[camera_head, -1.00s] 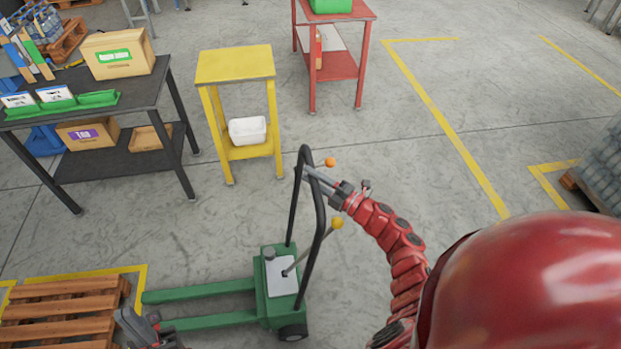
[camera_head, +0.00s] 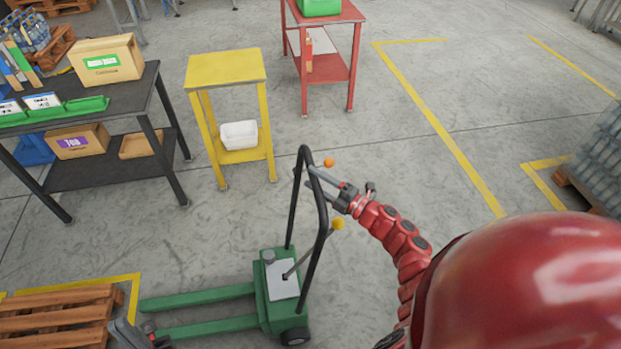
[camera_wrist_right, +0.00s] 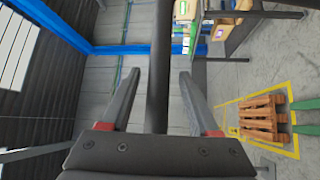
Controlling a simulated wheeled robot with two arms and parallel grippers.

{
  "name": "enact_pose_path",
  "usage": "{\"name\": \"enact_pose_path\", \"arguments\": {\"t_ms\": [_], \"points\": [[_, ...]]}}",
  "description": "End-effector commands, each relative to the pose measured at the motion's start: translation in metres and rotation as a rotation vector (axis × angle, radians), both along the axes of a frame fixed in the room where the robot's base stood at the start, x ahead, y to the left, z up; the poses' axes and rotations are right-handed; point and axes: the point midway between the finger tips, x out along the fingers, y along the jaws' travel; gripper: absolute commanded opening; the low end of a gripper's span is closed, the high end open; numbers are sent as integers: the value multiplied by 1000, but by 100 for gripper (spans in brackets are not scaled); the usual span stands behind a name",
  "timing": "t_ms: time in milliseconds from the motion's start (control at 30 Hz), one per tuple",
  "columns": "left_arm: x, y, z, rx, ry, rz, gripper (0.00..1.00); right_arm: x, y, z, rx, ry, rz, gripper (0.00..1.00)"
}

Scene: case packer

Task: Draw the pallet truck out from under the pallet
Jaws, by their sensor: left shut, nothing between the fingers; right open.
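The green pallet truck (camera_head: 275,308) stands on the floor, its forks (camera_head: 200,297) pointing left. The fork tips show clear of the wooden pallet (camera_head: 55,312), with a small gap of floor between. The black handle (camera_head: 321,225) rises upright from the truck. My right gripper (camera_head: 318,178) is at the upper part of the handle, its fingers open. In the right wrist view the handle bar (camera_wrist_right: 158,65) runs between the two spread fingers, with space on both sides. My left gripper (camera_head: 130,335) is shut and empty, low near the pallet and the near fork.
A yellow stand (camera_head: 225,70) with a white bin, a dark workbench (camera_head: 130,115) with boxes, and a red table (camera_head: 328,65) stand beyond the truck. A loaded pallet (camera_head: 600,160) is at the right edge. The floor between the stands and the right-hand pallet is clear.

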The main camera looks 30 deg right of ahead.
Motion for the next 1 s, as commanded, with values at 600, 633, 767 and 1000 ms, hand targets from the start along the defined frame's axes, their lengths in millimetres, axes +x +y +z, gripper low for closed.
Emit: {"name": "enact_pose_path", "arguments": {"t_ms": [600,633,767,1000], "points": [[0,0,-42,0,0,0,0,-125,-67,-23,-2,5,-2,62],[0,0,-43,0,0,0,0,-128,-68,-23,-3,4,-1,62],[0,0,-44,0,0,0,0,-136,-72,-23,-1,1,2,62],[0,0,-44,0,0,0,0,-137,-72,-22,-1,0,2,62]]}}
